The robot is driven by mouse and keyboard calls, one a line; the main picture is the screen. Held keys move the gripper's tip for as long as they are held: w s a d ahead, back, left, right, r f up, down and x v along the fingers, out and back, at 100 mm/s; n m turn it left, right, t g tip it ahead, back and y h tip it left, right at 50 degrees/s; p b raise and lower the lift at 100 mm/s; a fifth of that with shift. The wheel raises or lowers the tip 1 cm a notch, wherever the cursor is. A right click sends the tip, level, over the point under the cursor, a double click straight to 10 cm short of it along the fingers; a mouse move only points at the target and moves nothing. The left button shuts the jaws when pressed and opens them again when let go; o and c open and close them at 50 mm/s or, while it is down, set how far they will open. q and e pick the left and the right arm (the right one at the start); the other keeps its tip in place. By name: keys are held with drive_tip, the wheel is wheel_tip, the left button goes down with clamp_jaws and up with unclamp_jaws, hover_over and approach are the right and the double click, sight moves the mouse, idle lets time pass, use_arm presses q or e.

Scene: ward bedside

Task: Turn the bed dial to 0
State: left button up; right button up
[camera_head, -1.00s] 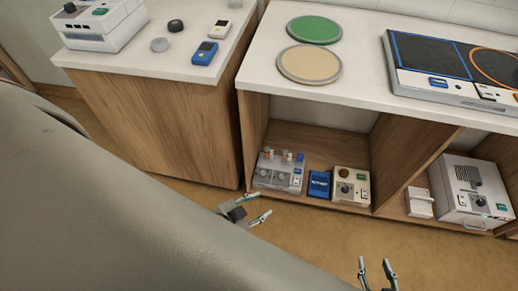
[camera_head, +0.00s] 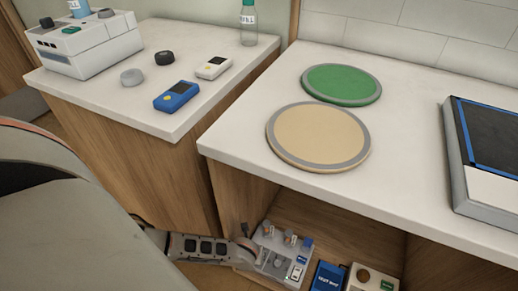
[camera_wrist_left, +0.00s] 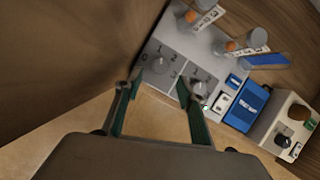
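A grey control panel (camera_head: 268,262) sits in the open shelf under the counter. In the left wrist view its face (camera_wrist_left: 176,74) has two round dials, a left one (camera_wrist_left: 157,63) and a right one (camera_wrist_left: 198,90), with small numbers around them. I cannot tell which is the bed dial, or read the settings. My left gripper (camera_wrist_left: 161,92) is open and empty, with its fingertips in front of the dials; contact is unclear. In the head view my left gripper (camera_head: 245,246) reaches the panel's left side, its fingers hardly visible. My right gripper is not in view.
A blue box (camera_head: 326,277) and a beige box with a knob (camera_head: 372,279) stand right of the panel. The shelf's wooden side wall (camera_head: 238,195) is close on the left. Orange-topped grey cylinders (camera_wrist_left: 257,37) and a blue part stand at the panel's back.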

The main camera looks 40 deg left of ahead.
use_arm(q)
drive_tip(key=f, duration=0.1)
drive_tip(key=f+b, duration=0.2)
drive_tip(key=f, duration=0.1)
drive_tip(key=shift+w+a+f, duration=0.1)
drive_tip(key=shift+w+a, duration=0.15)
drive_tip(key=shift+a, duration=0.05)
drive_tip(key=b+x, duration=0.1)
drive_tip(key=x, duration=0.2)
drive_tip(key=shift+w+b, duration=0.25)
drive_tip(key=shift+b, duration=0.15)
drive_tip(key=shift+w, duration=0.25)
drive_tip(key=c, duration=1.1)
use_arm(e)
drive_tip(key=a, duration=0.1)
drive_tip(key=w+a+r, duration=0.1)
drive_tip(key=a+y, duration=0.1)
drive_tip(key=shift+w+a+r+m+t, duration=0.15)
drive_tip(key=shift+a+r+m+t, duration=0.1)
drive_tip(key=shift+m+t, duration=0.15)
